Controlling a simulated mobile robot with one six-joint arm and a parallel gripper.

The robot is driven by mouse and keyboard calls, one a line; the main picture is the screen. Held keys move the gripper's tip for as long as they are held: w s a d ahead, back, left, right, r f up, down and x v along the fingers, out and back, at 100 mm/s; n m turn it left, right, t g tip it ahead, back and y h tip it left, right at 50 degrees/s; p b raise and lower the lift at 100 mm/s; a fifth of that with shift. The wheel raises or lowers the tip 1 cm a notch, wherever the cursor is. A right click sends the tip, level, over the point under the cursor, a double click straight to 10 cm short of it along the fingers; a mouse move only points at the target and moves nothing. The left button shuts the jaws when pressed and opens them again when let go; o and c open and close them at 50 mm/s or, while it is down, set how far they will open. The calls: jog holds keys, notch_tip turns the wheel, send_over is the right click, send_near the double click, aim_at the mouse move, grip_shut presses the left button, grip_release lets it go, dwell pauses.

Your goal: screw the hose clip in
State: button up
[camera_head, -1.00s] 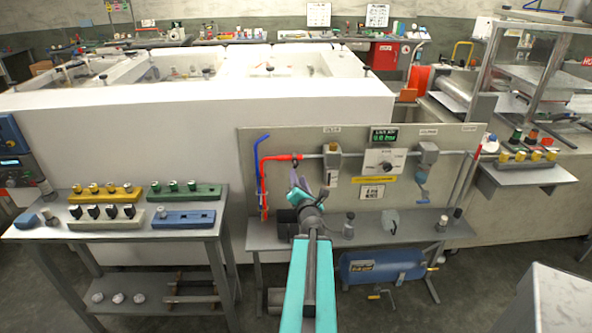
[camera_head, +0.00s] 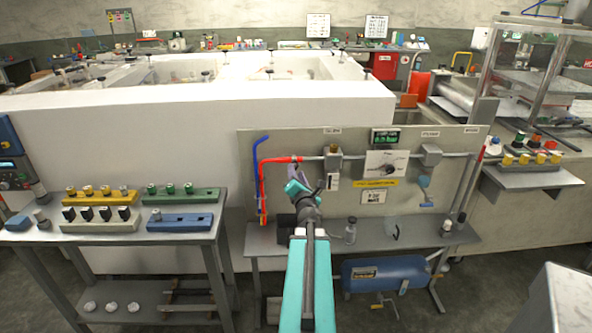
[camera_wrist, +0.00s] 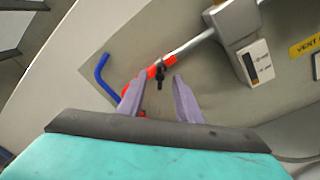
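A red hose (camera_head: 262,192) runs up the panel and meets a grey pipe (camera_head: 315,158) at its top. In the wrist view, a small dark clip with a screw-like stub (camera_wrist: 159,75) sits where the red hose (camera_wrist: 132,92) meets the grey pipe (camera_wrist: 190,45); I take it for the hose clip. My gripper (camera_wrist: 158,80) is open, its two purple fingers apart on either side of the clip in the picture. I cannot tell how far the clip is from the fingertips. In the head view, my gripper (camera_head: 300,176) is in front of the pipe joint, which it partly hides.
A blue hose (camera_head: 255,165) hangs beside the red one. A grey block with a gauge (camera_head: 333,160) sits on the pipe to the right. The bench (camera_head: 400,237) below holds small fittings. A blue tank (camera_head: 385,270) lies underneath. A table (camera_head: 130,238) with coloured racks stands left.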

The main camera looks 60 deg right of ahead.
aim_at(296, 167)
jog(key=shift+p+x, duration=0.35)
jog(key=shift+x, duration=1.8)
jog(key=shift+c, duration=0.4)
grip_shut()
jog(key=shift+d+r, duration=0.1)
jog(key=shift+d, duration=0.15)
jog(key=shift+a+f, duration=0.2)
